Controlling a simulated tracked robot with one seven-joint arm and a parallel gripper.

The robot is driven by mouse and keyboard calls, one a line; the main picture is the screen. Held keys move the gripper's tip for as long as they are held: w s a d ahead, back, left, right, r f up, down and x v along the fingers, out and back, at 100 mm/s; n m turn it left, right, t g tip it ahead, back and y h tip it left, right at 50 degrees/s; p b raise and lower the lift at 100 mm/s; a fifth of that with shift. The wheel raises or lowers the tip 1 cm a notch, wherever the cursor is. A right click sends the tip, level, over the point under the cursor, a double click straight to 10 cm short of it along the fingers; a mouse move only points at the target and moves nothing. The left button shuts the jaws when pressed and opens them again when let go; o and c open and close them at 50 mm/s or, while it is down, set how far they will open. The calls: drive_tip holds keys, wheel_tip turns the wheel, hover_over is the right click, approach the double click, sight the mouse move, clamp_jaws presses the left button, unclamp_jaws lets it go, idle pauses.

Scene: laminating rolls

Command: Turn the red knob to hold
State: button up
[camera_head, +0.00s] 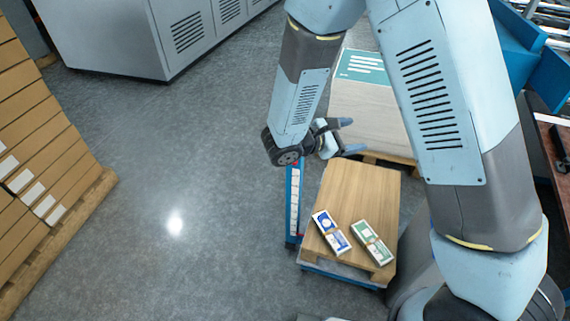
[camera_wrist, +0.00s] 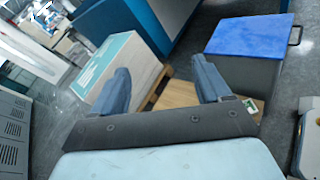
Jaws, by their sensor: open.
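I cannot make out a red knob in either view. My gripper (camera_head: 347,136) is open and empty, above the floor near a wooden-topped stand and a large wrapped stack. In the wrist view my gripper (camera_wrist: 160,72) shows two blue-grey fingers spread well apart with nothing between them. My arm covers part of the right side of the head view, and what lies behind it is hidden.
The wooden-topped stand (camera_head: 345,195) carries a blue-and-white pack (camera_head: 331,232) and a green-and-white pack (camera_head: 373,242). The wrapped stack (camera_head: 365,105) stands behind. Boxes (camera_head: 35,150) sit on a pallet at left; a grey cabinet (camera_head: 110,30) stands behind. Floor between is clear. A blue-topped box (camera_wrist: 250,36) shows too.

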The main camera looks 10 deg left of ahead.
drive_tip(key=s+a+f+n+t+y, duration=0.2)
drive_tip(key=a+f+n+t+y, duration=0.3)
drive_tip(key=a+f, duration=0.45)
drive_tip(key=n+t+y, duration=0.3)
drive_tip(key=n+y, duration=0.3)
drive_tip(key=n, duration=0.2)
approach(290, 163)
drive_tip(key=w, duration=0.9)
drive_tip(key=shift+w+d, duration=0.2)
drive_tip(key=shift+d, duration=0.05)
drive_tip(key=shift+c, duration=0.4)
